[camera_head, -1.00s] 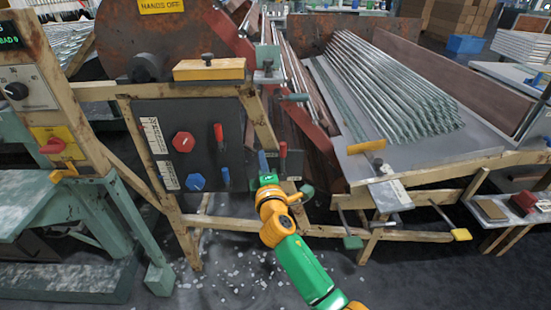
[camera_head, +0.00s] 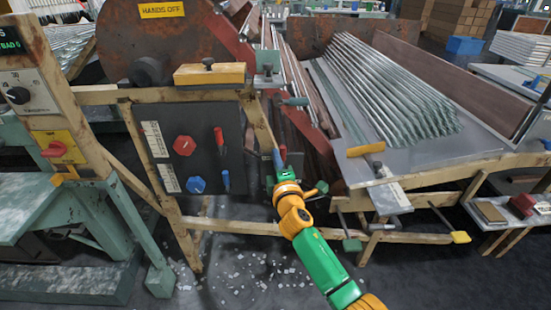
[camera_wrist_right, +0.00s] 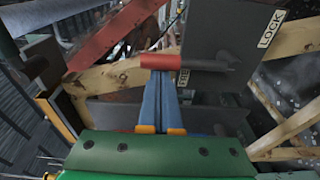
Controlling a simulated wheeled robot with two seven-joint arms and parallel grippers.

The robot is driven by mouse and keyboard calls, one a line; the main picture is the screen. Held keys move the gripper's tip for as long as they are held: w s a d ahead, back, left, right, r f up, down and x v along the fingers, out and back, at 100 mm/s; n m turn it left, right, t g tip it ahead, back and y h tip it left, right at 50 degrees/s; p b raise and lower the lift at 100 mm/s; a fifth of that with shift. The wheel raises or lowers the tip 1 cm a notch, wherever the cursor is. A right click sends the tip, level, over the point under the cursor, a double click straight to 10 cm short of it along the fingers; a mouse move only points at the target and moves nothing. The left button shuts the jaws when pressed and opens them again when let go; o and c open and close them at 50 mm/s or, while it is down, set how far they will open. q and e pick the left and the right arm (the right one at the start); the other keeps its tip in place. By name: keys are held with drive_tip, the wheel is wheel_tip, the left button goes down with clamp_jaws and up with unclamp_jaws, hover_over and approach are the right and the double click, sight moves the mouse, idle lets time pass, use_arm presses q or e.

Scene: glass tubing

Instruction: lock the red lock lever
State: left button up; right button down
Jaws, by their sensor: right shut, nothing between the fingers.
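The red lock lever (camera_head: 284,152) stands on a small dark plate to the right of the main control panel, mostly behind my right gripper (camera_head: 277,160). In the right wrist view, the lever's red grip (camera_wrist_right: 160,62) lies crosswise at the tips of my blue fingers (camera_wrist_right: 160,78), its grey shaft running right over a dark plate. The fingers are together with nothing between them; I cannot tell whether they touch the grip. A "LOCK" label (camera_wrist_right: 270,28) shows on the plate's right, and another label is partly hidden. My left gripper is out of view.
The dark control panel (camera_head: 205,125) beside my arm carries a red knob (camera_head: 184,145), a blue knob (camera_head: 196,184), another red lever (camera_head: 219,138) and a blue lever (camera_head: 226,180). Wooden frame beams (camera_head: 262,130) surround the levers. Metal tubes (camera_head: 390,85) lie on the bench at right.

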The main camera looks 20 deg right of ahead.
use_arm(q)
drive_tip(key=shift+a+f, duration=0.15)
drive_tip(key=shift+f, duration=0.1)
use_arm(e)
drive_tip(key=shift+s+d+m, duration=0.1)
drive_tip(key=shift+d+m, duration=0.25)
drive_tip(key=shift+m, duration=0.15)
use_arm(q)
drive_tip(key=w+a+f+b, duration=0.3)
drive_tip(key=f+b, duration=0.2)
drive_tip(key=b, duration=0.1)
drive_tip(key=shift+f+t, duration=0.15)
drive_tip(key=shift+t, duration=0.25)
use_arm(e)
drive_tip(key=s+d+f+m+h, duration=0.1)
drive_tip(key=d+m, duration=0.3)
drive_tip(key=m, duration=0.4)
drive_tip(key=s+d+f+m+t+h, duration=0.1)
drive_tip(key=d+f+m, duration=0.3)
drive_tip(key=m, duration=0.4)
drive_tip(key=shift+s+d+f, duration=0.15)
drive_tip(key=shift+s+d, duration=0.1)
drive_tip(key=shift+d, duration=0.15)
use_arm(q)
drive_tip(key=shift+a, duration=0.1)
use_arm(e)
drive_tip(key=shift+m, duration=0.3)
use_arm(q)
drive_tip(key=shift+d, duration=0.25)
